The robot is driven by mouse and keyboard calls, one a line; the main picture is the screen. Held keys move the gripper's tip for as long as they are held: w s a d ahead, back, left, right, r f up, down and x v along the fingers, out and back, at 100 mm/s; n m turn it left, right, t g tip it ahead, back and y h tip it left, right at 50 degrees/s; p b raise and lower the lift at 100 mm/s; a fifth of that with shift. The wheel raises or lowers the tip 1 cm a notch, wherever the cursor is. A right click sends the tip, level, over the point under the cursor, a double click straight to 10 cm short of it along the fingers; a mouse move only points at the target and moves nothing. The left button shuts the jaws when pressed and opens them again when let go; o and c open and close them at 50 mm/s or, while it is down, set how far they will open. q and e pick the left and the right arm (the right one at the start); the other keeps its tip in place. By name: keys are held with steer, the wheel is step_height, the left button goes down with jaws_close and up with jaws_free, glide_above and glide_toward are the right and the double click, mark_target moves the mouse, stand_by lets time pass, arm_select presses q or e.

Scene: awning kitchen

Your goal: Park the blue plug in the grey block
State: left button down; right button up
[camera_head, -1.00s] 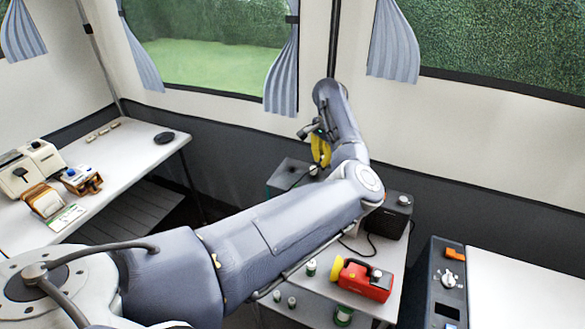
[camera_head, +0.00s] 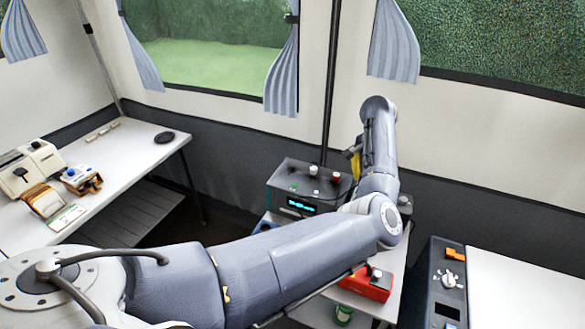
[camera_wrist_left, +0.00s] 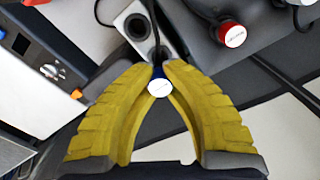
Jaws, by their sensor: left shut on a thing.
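My left gripper (camera_wrist_left: 160,72) has yellow fingers and is shut on the blue plug (camera_wrist_left: 157,71), which shows a blue collar and a white end between the fingertips in the left wrist view. A light grey block (camera_wrist_left: 126,18) with dark round holes lies just beyond the fingertips, partly behind a dark cable. The plug looks apart from its holes, but the depth is hard to judge. In the head view the yellow fingers (camera_head: 356,162) show beside the forearm, mostly hidden by it. The plug and block cannot be made out there. My right gripper is not in view.
A dark device (camera_head: 300,205) with a lit display stands on the table. A red-capped plug (camera_wrist_left: 231,33) is close to the right of the block in the wrist view. A red case (camera_head: 367,286) is partly behind my arm. Dark cables cross nearby.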

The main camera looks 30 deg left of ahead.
arm_select(q)
steer(key=shift+f, duration=0.5)
steer(key=shift+f, duration=1.7)
stand_by(2.5)
steer(key=c, duration=1.1)
jaws_free()
steer(key=shift+r, duration=3.5)
